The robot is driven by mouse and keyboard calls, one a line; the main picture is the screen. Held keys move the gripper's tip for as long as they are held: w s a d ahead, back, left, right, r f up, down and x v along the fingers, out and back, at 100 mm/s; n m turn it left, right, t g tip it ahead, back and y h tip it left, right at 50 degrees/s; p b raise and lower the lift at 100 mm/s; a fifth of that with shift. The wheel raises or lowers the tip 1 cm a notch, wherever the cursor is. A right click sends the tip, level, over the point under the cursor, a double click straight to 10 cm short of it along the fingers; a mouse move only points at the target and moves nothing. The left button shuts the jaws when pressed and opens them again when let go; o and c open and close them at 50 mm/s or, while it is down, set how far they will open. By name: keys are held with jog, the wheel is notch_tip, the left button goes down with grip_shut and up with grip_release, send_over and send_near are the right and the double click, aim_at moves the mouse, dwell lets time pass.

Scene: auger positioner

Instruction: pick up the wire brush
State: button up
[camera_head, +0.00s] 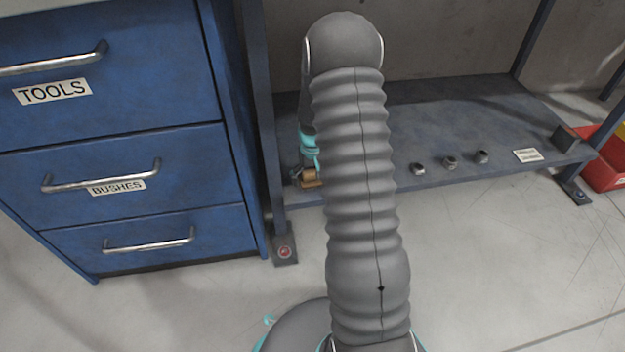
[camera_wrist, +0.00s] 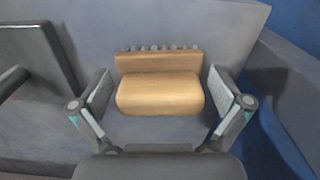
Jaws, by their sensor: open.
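The wire brush (camera_wrist: 160,92) is a wooden block with a row of grey bristle tufts along its far edge. In the wrist view it lies on the grey shelf, between the two fingers of my gripper (camera_wrist: 162,106). The fingers are open, with a gap on each side of the wood. In the head view the brush (camera_head: 311,179) shows as a small brown piece at the shelf's left front, beside my gripper (camera_head: 304,177). My arm hides much of the shelf around it there.
The grey shelf (camera_head: 460,115) also holds several metal nuts (camera_head: 450,162), a white label (camera_head: 527,155) and a dark block (camera_head: 565,138). A blue drawer cabinet (camera_head: 190,170) stands close on the left. Red bins (camera_head: 603,165) are at the far right. A dark grey block (camera_wrist: 38,58) is left in the wrist view.

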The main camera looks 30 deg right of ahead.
aim_at(315, 169)
jog(key=c, duration=1.2)
jog(key=shift+r, duration=0.1)
jog(key=shift+r, duration=0.5)
jog(key=r, duration=0.2)
jog(key=d+r+p, duration=0.1)
jog(key=shift+r, duration=0.4)
jog(key=d+r+p, duration=0.1)
jog(key=d+r, duration=0.5)
jog(key=d, duration=0.4)
jog(key=shift+w+d, duration=0.15)
jog(key=shift+d, duration=0.25)
